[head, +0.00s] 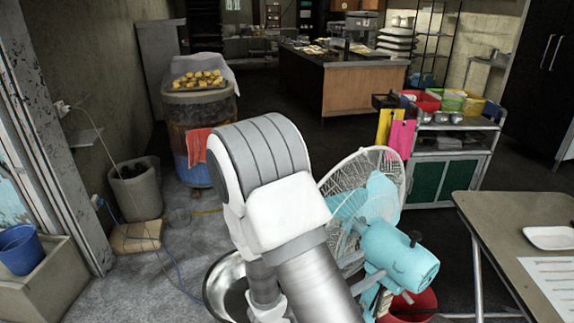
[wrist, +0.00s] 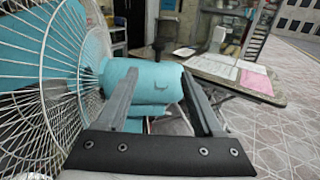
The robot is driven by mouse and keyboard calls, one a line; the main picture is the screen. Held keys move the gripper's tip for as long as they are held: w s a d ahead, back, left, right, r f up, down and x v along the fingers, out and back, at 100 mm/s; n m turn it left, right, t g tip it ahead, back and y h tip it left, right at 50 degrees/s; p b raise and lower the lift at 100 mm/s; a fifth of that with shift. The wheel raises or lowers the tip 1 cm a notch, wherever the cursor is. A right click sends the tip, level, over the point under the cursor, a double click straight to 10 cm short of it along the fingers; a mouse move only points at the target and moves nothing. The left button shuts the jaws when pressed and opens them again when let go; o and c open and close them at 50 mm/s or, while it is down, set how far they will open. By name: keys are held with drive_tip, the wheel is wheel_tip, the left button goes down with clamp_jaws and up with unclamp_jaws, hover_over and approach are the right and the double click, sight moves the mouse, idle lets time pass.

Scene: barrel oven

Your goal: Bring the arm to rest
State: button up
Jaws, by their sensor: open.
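My gripper (wrist: 160,98) shows in the wrist view with its two fingers spread apart and nothing between them. The teal motor housing of a standing fan (wrist: 150,85) is behind the fingers; I cannot tell how close they are to it. In the head view my white and grey arm rises in the lower middle, and its gripper end is out of sight there. The same fan, with a white wire cage and a teal body (head: 400,252), stands just right of my arm.
A metal bowl (head: 222,285) and a red basin (head: 410,303) lie low near my arm. A table (head: 520,215) with a white tray (head: 548,237) is at right. A barrel oven (head: 198,120) with a red cloth stands at back left. Grey floor is open at left.

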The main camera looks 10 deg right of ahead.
drive_tip(key=s+r+m+g+y+p, duration=0.5)
drive_tip(key=s+r+m+g+y, duration=0.3)
drive_tip(key=s+r+m, duration=0.5)
drive_tip(key=a+r+m+t+y+p, duration=0.4)
drive_tip(key=a+r+m+t+y, duration=0.3)
drive_tip(key=r, duration=0.5)
drive_tip(key=a+m+y, duration=0.2)
drive_tip(key=a, duration=0.1)
drive_tip(key=shift+a, duration=0.25)
